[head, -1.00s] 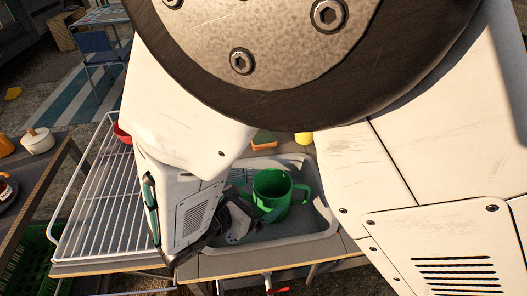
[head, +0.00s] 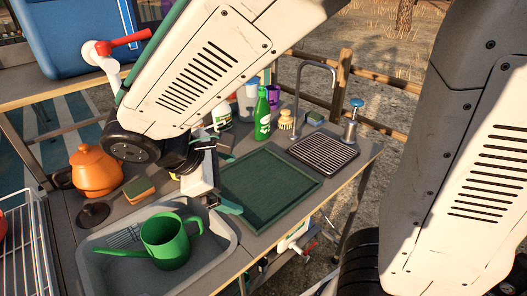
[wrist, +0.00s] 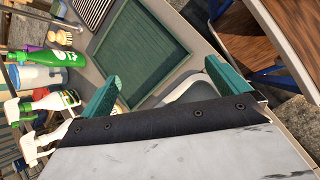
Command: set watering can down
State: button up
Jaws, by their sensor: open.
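The green watering can (head: 168,242) sits upright in the grey sink basin (head: 97,268) in the head view, its spout to the left and its handle to the right. My gripper (head: 229,182) is open and empty, above the counter edge between the basin and the green tray, apart from the can. In the wrist view my gripper (wrist: 160,88) has its two green fingers spread wide with nothing between them. The can is not visible there; a corner of the basin (wrist: 188,92) shows beyond the fingers.
The dark green tray (head: 268,185) lies empty right of the basin. An orange pot (head: 95,171), a sponge (head: 139,189) and a dark lid (head: 93,214) stand behind the basin. A green bottle (head: 262,115) and other bottles stand at the back, near the tap (head: 315,68).

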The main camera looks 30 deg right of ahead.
jog(key=s+d+r+m+y, duration=0.6)
jog(key=s+d+m, duration=0.3)
jog(key=s+m, duration=0.2)
jog(key=shift+s+d+m+t+y, duration=0.4)
jog(key=shift+m+y, duration=0.3)
jog(key=shift+m, duration=0.2)
